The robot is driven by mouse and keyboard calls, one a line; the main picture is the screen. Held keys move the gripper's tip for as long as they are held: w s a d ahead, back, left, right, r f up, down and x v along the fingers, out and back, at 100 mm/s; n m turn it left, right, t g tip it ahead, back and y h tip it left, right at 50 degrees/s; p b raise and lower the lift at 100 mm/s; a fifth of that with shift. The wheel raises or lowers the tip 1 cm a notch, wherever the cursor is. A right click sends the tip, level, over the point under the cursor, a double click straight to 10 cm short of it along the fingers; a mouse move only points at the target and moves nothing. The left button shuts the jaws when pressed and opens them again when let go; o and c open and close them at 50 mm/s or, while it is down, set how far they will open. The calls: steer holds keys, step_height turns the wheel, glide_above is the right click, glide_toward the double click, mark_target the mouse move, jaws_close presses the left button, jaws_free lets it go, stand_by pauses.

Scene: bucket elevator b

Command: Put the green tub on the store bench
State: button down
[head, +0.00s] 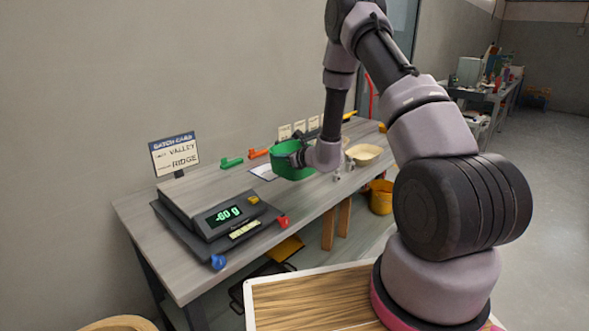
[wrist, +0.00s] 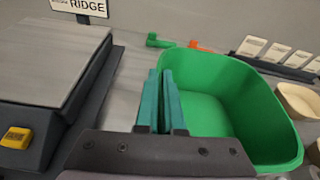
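The green tub (head: 290,160) is open-topped and over the middle of the near bench, right of the scale. In the wrist view the tub (wrist: 235,95) is empty where I can see inside. I cannot tell whether the tub's base touches the bench top. No label names the store bench; another bench (head: 478,95) with items on it stands far back at the right.
The scale (head: 215,215) reads -60 g, with a "VALLEY / RIDGE" card (head: 175,155) behind it. Green (head: 232,162) and orange (head: 258,153) scoops, a cream bowl (head: 363,154) and small cards (head: 298,129) are on the near bench (head: 135,212). A yellow bucket (head: 381,197) stands beyond it. Open floor (head: 545,190) is at the right.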

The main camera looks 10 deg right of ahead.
step_height(320, 180, down, 7)
steer(key=shift+f, duration=0.2)
steer(key=shift+f, duration=0.1)
steer(key=c, duration=1)
jaws_free()
steer(key=shift+c, duration=0.2)
